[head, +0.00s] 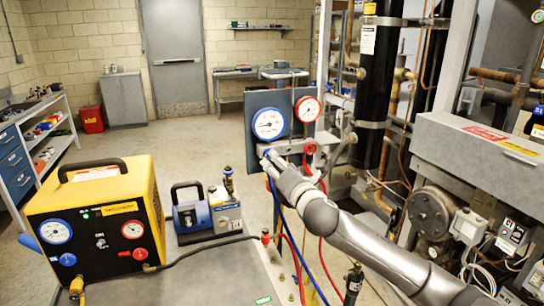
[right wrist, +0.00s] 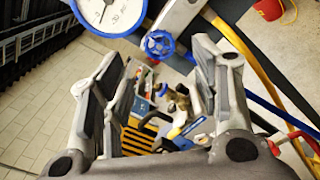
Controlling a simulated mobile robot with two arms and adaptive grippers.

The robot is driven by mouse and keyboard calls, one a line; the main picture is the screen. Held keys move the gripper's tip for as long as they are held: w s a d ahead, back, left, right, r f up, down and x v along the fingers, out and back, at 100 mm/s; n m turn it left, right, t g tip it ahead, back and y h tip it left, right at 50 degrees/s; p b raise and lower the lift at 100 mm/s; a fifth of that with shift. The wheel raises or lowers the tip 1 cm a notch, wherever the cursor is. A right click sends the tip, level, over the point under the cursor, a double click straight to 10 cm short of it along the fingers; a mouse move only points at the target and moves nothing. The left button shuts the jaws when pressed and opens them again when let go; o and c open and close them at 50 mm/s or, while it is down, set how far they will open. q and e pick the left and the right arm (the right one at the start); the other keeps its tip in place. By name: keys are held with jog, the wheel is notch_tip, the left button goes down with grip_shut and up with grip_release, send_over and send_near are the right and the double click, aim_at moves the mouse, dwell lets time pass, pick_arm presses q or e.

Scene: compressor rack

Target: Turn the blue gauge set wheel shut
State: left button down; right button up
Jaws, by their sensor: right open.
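The gauge set hangs on a post, with a blue-rimmed gauge (head: 268,123) at left and a red-rimmed gauge (head: 308,109) at right. The blue wheel (right wrist: 158,44) shows below the blue gauge in the right wrist view; in the head view my gripper mostly hides it. My right gripper (head: 268,162) is just below the blue gauge. In the right wrist view its fingers (right wrist: 158,62) are spread apart, with the wheel beyond the gap between their tips. I cannot tell whether they touch it. My left gripper is not in view.
A red wheel (head: 310,149) sits right of my gripper. Blue and red hoses (head: 279,220) hang below the gauge set. A yellow machine (head: 95,222) and a blue-grey pump (head: 192,215) stand at left. Pipes and a black cylinder (head: 376,80) crowd the right.

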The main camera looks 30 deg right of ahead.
jog(key=p+x, duration=0.1)
jog(key=x, duration=0.5)
jog(key=c, duration=1)
